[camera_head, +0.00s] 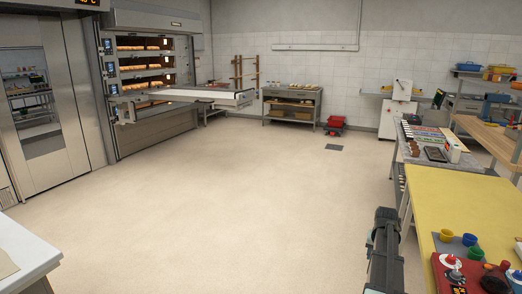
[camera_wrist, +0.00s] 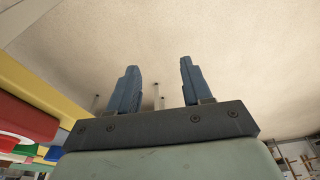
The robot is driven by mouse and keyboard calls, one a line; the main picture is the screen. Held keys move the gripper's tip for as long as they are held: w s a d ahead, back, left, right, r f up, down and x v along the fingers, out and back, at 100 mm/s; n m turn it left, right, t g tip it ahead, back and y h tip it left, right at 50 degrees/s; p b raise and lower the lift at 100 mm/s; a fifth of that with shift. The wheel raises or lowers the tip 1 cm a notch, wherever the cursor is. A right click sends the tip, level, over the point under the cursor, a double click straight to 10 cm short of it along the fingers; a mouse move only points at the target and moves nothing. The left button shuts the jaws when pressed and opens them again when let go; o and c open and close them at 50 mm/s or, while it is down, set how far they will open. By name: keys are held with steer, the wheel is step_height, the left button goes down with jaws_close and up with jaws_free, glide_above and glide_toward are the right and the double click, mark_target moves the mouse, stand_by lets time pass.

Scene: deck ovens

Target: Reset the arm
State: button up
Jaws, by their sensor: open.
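My gripper (camera_wrist: 158,88) shows in the wrist view with its two blue-grey fingers apart and nothing between them. Pale floor lies beyond the fingertips. In the head view part of my arm shows at the lower right, just left of the yellow-topped table (camera_head: 472,205). Whether the fingertips show in the head view I cannot tell.
A red device (camera_head: 462,275) and small coloured cups (camera_head: 447,236) stand on the yellow table's near end. A white counter (camera_head: 22,255) is at the lower left. A deck oven (camera_head: 150,75) with a loader (camera_head: 190,95) stands at the back left. The middle floor is clear.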

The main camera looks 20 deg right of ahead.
steer(key=w+a+f+n, duration=0.2)
steer(key=a+f, duration=0.2)
steer(key=a, duration=0.5)
steer(key=w+a+f+n+y, duration=0.1)
steer(key=w+a+f, duration=0.15)
steer(key=a, duration=0.65)
steer(key=w+a+f+n, duration=0.2)
steer(key=a+f, duration=0.2)
steer(key=a, duration=0.4)
steer(key=s+a+f+n, duration=0.2)
steer(key=s+a+f, duration=0.1)
steer(key=a, duration=0.6)
steer(key=s+a+f+n+g+y, duration=0.1)
steer(key=s+a+f, duration=0.15)
steer(key=a, duration=0.65)
steer(key=s+a+f+n, duration=0.2)
steer(key=a+f, duration=0.2)
steer(key=a, duration=0.5)
steer(key=s+f+g, duration=0.3)
steer(key=s+f, duration=0.7)
steer(key=s, duration=0.5)
steer(key=s+f+g, duration=0.4)
steer(key=s+f, duration=0.6)
steer(key=s, duration=0.4)
steer(key=shift+s+d, duration=0.25)
steer(key=shift+s, duration=0.15)
